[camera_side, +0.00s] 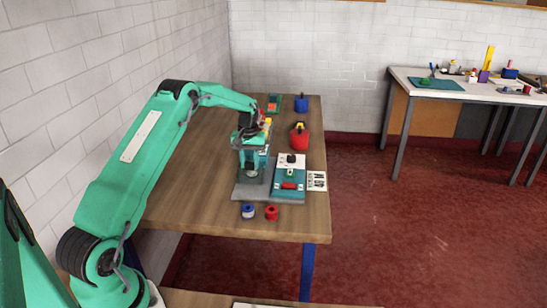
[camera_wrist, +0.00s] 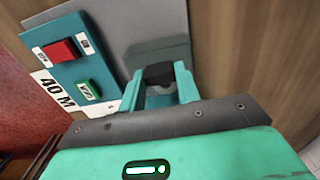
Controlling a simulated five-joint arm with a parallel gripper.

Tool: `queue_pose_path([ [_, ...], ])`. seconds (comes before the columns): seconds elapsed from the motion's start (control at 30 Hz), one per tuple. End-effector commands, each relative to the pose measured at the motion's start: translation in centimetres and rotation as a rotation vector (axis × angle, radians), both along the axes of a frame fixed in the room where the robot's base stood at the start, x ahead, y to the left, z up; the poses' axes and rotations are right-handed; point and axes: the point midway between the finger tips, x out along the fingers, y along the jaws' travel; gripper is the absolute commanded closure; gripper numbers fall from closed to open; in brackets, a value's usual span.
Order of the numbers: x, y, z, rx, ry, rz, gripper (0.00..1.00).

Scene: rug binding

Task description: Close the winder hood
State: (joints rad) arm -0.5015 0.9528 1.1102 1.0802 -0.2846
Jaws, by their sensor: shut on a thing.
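The winder (camera_side: 262,160) stands on a grey base plate (camera_side: 240,190) on the wooden table. My gripper (camera_side: 248,134) is at the top of the winder in the side view. In the wrist view my gripper (camera_wrist: 160,84) has its two teal fingers on either side of a black handle (camera_wrist: 158,71) and is shut on it. The handle seems to belong to the hood, but the hood's outline is hard to tell in both views. How far the hood stands open cannot be told. The fingers and wrist hide part of the winder.
A teal control panel (camera_wrist: 62,70) with a red and a green button stands beside the winder, by a "40 M" card (camera_side: 317,182). Blue (camera_side: 248,211) and red (camera_side: 271,212) spools stand at the front. A red container (camera_side: 299,138) and blue container (camera_side: 301,104) stand behind.

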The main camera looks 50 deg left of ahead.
Motion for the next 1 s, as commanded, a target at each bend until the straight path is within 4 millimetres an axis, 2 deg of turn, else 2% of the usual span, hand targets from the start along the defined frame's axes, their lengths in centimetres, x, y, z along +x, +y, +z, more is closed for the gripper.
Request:
queue_pose_path([
  [0.23, 1.4, 1.2, 0.1, 0.003, -0.006, -0.002, 1.00],
  [0.67, 1.8, 1.7, 0.2, 0.006, -0.012, -0.001, 1.00],
  [0.7, 1.7, 1.7, 0.2, 0.006, -0.012, -0.001, 0.62],
  [0.77, 1.7, 1.6, 0.2, 0.006, -0.010, -0.001, 0.50],
  [0.8, 1.7, 1.6, 0.1, 0.004, -0.008, -0.001, 0.45],
  [1.0, 1.6, 1.6, 0.1, 0.003, -0.004, -0.001, 0.45],
])
